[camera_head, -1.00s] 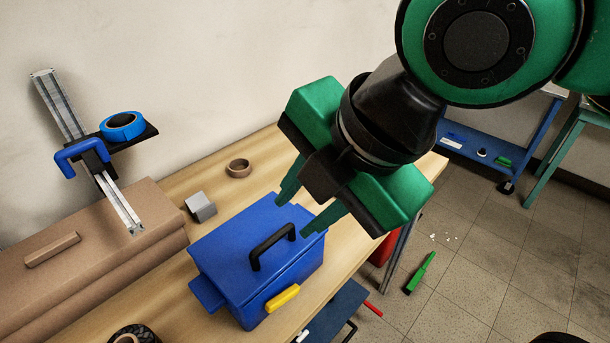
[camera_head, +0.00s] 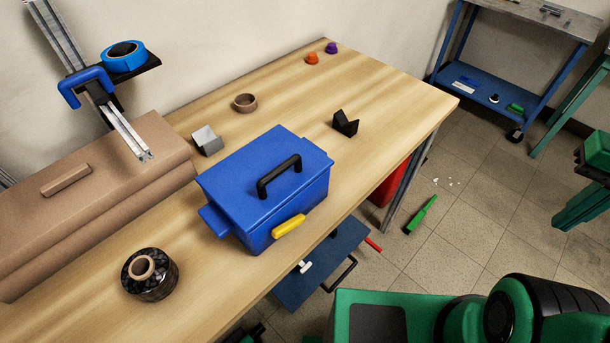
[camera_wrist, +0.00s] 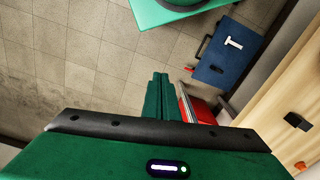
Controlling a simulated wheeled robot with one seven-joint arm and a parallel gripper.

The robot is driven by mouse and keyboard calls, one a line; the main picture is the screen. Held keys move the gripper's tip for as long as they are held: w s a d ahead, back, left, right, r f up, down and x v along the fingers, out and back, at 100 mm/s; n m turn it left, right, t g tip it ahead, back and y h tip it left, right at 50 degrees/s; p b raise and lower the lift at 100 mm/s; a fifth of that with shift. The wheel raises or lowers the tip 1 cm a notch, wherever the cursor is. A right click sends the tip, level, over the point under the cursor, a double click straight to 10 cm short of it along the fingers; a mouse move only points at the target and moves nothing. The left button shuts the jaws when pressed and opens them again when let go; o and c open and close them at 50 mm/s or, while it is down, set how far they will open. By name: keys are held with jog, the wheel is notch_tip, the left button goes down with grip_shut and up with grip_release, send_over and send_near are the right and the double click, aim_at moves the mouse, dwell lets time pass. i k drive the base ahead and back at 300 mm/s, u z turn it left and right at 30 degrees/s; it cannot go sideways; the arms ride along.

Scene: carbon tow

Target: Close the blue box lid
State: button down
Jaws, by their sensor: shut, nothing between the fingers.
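The blue box (camera_head: 285,205) stands upright on the wooden table. Its blue lid (camera_head: 235,165), with a black arched handle (camera_head: 279,174), lies flat over the top, and I see no gap between lid and box. A yellow latch or grip (camera_head: 289,226) is on the front side. My gripper (camera_wrist: 160,78) shows in the wrist view with its green fingers together and nothing between them. In the head view its green fingers (camera_head: 578,208) are at the right edge, over the floor, well apart from the box.
A brown case (camera_head: 90,205) and a clamp stand (camera_head: 85,85) with blue tape (camera_head: 124,57) are left of the box. A dark spool (camera_head: 150,275), grey block (camera_head: 207,140), tape ring (camera_head: 245,102) and black V-block (camera_head: 345,123) are on the table (camera_head: 400,90).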

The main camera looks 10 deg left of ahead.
aim_at(254, 181)
jog(key=z, duration=0.4)
jog(key=k, duration=1.2)
jog(key=u, duration=0.35)
